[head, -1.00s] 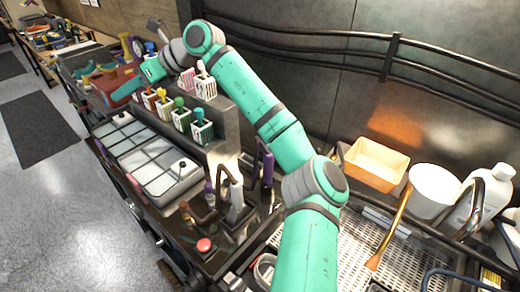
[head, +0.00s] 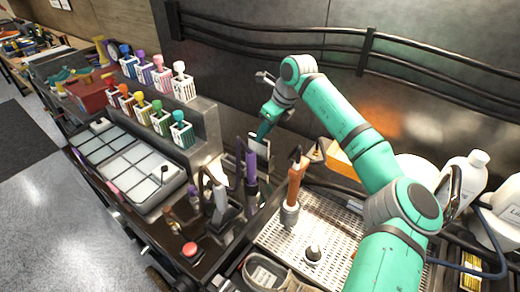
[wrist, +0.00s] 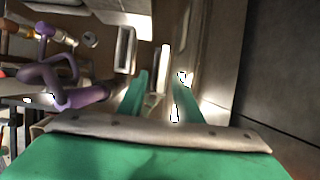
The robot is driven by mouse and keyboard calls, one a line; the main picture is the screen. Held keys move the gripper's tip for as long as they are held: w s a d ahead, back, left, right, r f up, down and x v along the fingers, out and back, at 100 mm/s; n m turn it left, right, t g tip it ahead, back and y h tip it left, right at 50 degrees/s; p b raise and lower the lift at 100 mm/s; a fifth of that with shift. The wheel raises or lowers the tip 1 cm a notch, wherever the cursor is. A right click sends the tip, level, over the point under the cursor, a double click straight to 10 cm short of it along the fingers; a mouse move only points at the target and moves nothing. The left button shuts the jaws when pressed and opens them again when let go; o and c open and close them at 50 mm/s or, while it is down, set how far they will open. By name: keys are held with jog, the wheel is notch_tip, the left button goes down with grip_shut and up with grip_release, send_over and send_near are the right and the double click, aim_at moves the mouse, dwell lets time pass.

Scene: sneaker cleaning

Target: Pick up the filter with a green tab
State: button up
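The filter with a green tab (head: 160,121) is a small white slotted basket in the front row of the stepped rack, between a yellow-tabbed one (head: 140,109) and a teal-tabbed one (head: 182,135). My gripper (head: 263,133) is well to the right of the rack, pointing down near a pale upright panel (head: 260,149). In the wrist view my gripper (wrist: 160,95) shows two green fingers apart, with nothing clearly held. A narrow white slab (wrist: 164,68) appears beyond the fingers; I cannot tell its distance. I cannot make out the green-tabbed filter in the wrist view.
A grey gridded tray (head: 133,172) lies before the rack. A purple-handled tool (head: 250,170) and an orange-brown one (head: 295,185) stand upright near my gripper. A perforated white mat (head: 330,232) and white bottles (head: 462,180) are at right. A dark wall with rails is behind.

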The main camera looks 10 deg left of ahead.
aim_at(259, 149)
jog(key=x, duration=0.7)
jog(key=shift+w+f, duration=0.15)
jog(key=shift+f, duration=0.15)
grip_shut()
